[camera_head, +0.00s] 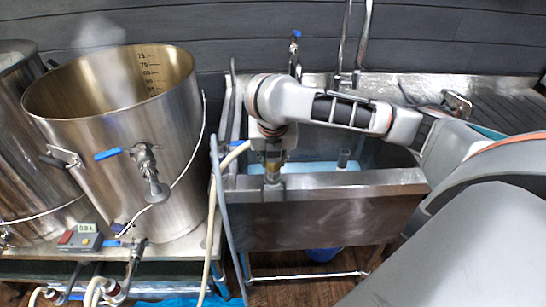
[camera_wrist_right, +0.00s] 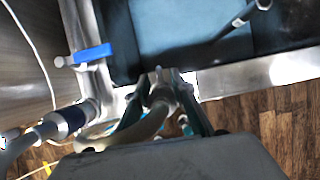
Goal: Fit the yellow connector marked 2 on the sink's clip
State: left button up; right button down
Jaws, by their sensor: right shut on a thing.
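My right gripper (camera_head: 271,150) reaches in from the right and points down over the front rim of the steel sink (camera_head: 345,183), near its left end. It is shut on a hose connector (camera_head: 273,168) with a yellowish band; no number is legible. A pale hose (camera_head: 236,155) runs left from it and hangs down beside the sink. In the right wrist view the gripper (camera_wrist_right: 160,82) holds the grey connector and curved hose end (camera_wrist_right: 150,122) between its fingers, by the rim. I cannot make out the clip, nor whether the connector touches it. My left gripper is not in view.
A large steel kettle (camera_head: 120,120) with a blue-handled valve stands left of the sink. A control box (camera_head: 80,238) sits below it. Taps (camera_head: 350,50) rise behind the sink. A blue-handled valve (camera_wrist_right: 92,54) is close left in the right wrist view.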

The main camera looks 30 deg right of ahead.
jog(key=shift+f, duration=0.55)
jog(key=c, duration=1.6)
grip_release()
jog(key=shift+c, duration=0.2)
jog(key=v, duration=1.2)
